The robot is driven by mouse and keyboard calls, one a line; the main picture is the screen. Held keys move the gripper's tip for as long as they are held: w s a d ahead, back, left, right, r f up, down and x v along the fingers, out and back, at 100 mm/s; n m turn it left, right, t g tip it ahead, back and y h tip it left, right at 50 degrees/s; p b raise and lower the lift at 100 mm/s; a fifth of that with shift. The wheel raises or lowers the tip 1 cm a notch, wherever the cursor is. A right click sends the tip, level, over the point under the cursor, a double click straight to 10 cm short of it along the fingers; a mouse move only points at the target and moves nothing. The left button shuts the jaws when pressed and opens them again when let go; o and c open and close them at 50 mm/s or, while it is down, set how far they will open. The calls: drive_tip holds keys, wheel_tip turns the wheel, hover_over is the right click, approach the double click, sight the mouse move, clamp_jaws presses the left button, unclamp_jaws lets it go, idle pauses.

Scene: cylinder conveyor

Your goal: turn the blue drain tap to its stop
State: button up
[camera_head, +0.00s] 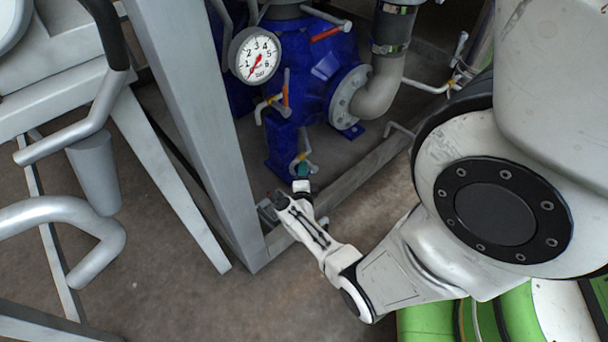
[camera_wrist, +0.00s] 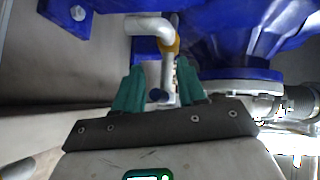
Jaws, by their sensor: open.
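The drain pipe (camera_head: 301,157) is a small pale pipe with a yellow-orange band, low in front of the blue pump body (camera_head: 325,65). In the wrist view the same pipe (camera_wrist: 167,72) comes down from a white elbow, between my fingers. A small dark blue piece (camera_wrist: 158,96), seemingly the drain tap's handle, sits at its lower end between the fingers. My gripper (camera_wrist: 160,68) has two green fingers, apart, one on each side of the pipe. In the head view my gripper (camera_head: 302,173) is just below the pipe; the tap handle cannot be made out there. Contact cannot be told.
A grey frame post (camera_head: 185,110) stands left of the pump, with a low rail (camera_head: 350,184) in front. A pressure gauge (camera_head: 256,55) and a red-handled valve (camera_head: 326,34) are above. A flanged pipe (camera_head: 375,92) is to the right. Bare floor (camera_head: 170,300) lies at lower left.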

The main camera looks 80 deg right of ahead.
clamp_jaws()
idle(0.4)
drive_tip(key=shift+r+p, duration=0.1)
drive_tip(key=shift+p, duration=0.2)
